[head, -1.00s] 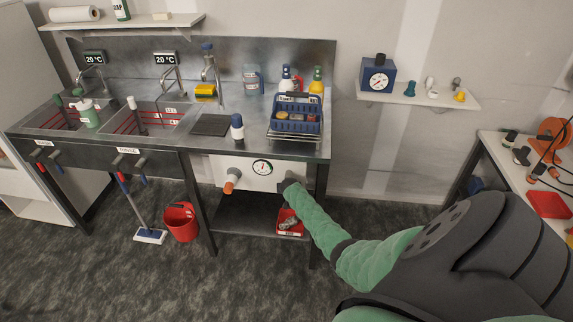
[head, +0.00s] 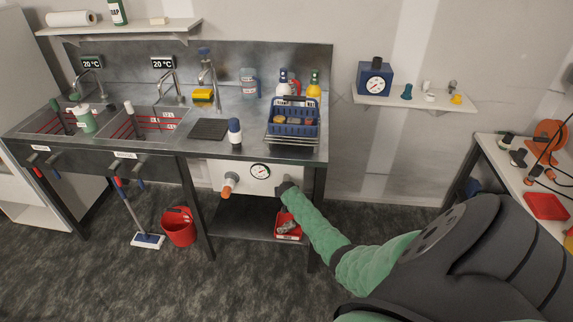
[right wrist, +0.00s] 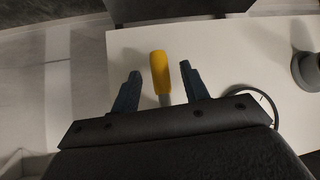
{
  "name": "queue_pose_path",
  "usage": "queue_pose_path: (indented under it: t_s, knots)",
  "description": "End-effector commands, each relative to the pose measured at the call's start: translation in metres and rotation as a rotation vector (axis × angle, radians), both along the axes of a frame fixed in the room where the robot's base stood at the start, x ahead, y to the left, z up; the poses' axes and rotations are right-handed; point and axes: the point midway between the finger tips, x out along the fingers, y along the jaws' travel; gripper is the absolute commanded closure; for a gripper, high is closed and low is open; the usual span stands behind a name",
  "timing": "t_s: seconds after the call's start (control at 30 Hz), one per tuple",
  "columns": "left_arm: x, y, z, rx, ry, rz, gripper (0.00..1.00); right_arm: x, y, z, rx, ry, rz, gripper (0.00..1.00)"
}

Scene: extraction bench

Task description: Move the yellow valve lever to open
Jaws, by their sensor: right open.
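The yellow valve lever (right wrist: 160,72) shows in the right wrist view, with a grey stem at its lower end. It stands in front of the white panel (right wrist: 215,65). My right gripper (right wrist: 160,85) is open, with one blue finger on each side of the lever. A gap shows on both sides, so the fingers do not appear to touch it. In the head view my right gripper (head: 285,187) is at the right end of the white panel under the bench, and the lever is hidden there. My left gripper is not in view.
A pressure gauge (head: 260,171) and an orange-ended pipe fitting (head: 229,184) are on the panel to the left of my gripper. The steel bench (head: 280,152) overhangs it. A red tray (head: 288,224) sits on the lower shelf (head: 240,222).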

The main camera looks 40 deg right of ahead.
Motion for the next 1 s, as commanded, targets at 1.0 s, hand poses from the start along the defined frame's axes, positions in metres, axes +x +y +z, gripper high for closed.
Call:
queue_pose_path:
  t_s: [1.0]
  knots:
    - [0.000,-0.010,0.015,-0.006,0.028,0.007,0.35,-0.040,0.032,0.051,0.000,0.000,0.000,0.55]
